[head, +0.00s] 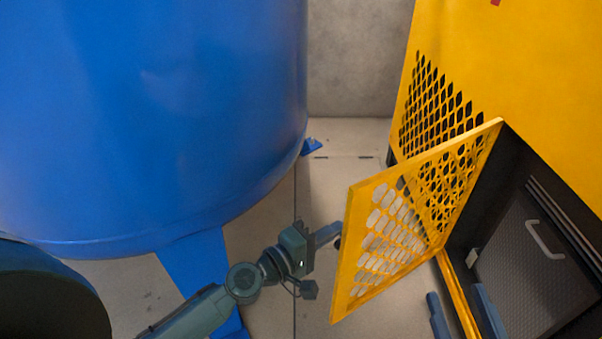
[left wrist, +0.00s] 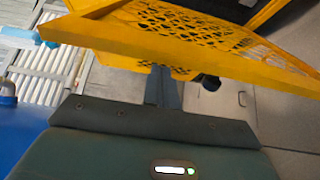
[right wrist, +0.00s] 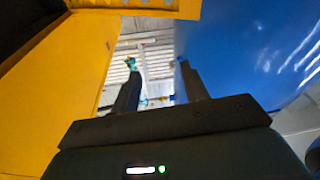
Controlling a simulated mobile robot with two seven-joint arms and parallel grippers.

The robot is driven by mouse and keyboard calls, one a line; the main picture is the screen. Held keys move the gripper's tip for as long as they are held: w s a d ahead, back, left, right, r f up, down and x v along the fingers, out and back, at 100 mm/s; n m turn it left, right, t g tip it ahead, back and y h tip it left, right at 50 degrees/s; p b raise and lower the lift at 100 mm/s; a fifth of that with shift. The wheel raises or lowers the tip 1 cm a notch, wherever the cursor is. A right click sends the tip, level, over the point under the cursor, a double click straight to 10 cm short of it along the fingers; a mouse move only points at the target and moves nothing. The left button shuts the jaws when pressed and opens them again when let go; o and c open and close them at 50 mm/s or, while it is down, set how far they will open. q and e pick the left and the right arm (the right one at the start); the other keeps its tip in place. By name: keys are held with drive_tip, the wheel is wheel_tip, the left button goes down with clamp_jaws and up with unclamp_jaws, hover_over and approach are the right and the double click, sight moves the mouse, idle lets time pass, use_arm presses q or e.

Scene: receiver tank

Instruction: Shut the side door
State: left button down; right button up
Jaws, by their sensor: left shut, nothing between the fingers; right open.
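The side door (head: 342,260) is a yellow framed panel with a mesh of holes. It stands open, swung out to the left from the dark opening of the yellow cabinet (head: 545,75). My left gripper (head: 338,232) is shut and empty at the outer face of the door, near its free edge. In the left wrist view its fingers (left wrist: 163,72) reach up to the door (left wrist: 150,43); I cannot tell whether they touch. My right gripper (head: 457,292) is open and empty at the lower right, in front of the opening. Its two fingers show apart in the right wrist view (right wrist: 160,72).
A big blue tank (head: 150,110) with blue feet fills the left side. Inside the opening is a dark panel with a light handle (head: 543,240). Bare floor (head: 325,185) lies between tank and door, with a grey wall (head: 355,60) behind.

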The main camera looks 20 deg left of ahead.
use_arm(q)
drive_tip(key=shift+s+d, duration=0.45)
use_arm(e)
drive_tip(key=shift+s+f+h, duration=0.1)
drive_tip(key=shift+f+h, duration=0.2)
drive_tip(key=shift+f, duration=0.4)
